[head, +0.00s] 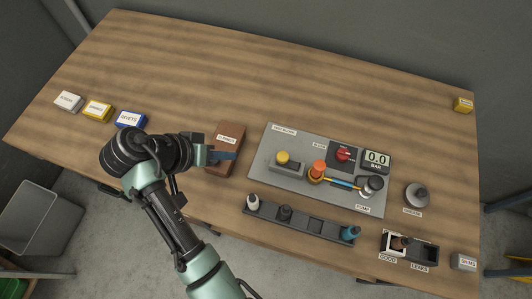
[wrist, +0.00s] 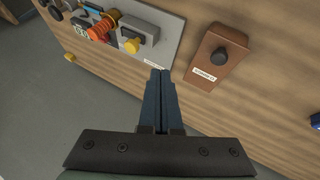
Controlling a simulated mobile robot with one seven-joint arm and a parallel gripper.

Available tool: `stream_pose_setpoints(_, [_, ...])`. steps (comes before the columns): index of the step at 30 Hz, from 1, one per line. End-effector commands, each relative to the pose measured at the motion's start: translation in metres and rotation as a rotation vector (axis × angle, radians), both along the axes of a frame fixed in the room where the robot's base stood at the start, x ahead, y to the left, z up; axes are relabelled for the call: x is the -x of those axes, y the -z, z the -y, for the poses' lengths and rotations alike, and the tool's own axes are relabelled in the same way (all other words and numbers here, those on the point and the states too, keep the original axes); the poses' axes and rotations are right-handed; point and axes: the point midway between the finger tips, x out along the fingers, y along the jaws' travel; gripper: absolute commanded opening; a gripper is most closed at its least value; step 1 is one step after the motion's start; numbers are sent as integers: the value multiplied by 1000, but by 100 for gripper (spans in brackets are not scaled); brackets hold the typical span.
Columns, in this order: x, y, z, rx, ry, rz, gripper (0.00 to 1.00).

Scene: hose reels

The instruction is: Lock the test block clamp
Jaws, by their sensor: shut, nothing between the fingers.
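The grey test block plate (head: 258,165) lies right of the table's middle and also shows at the top of the wrist view (wrist: 170,27). On it, a grey block (head: 290,168) carries a yellow knob (head: 283,157), seen also in the wrist view (wrist: 132,45). Beside it stands an orange fitting (head: 317,172), also in the wrist view (wrist: 104,26). I cannot tell which part is the clamp or its state. My gripper (wrist: 160,70) is shut and empty, apart from the plate, between its edge and a brown box. In the head view the gripper (head: 235,155) overlaps the brown box.
The brown box (head: 232,134) has a black knob in the wrist view (wrist: 220,55). The gauge (head: 376,159) reads 0.0 BAR. A dark rack (head: 313,224) with several bottle-like parts lies in front. A GOOD/LEAKS tray (head: 409,251) stands front right. The table's back is clear.

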Motion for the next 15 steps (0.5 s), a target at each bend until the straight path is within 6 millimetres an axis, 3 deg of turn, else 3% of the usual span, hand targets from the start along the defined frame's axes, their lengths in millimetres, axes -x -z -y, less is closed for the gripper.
stream_pose_setpoints(5, [-6,17,12,0,3,-5,0])
stream_pose_setpoints(15, [-32,72,46,1,1,-3,0])
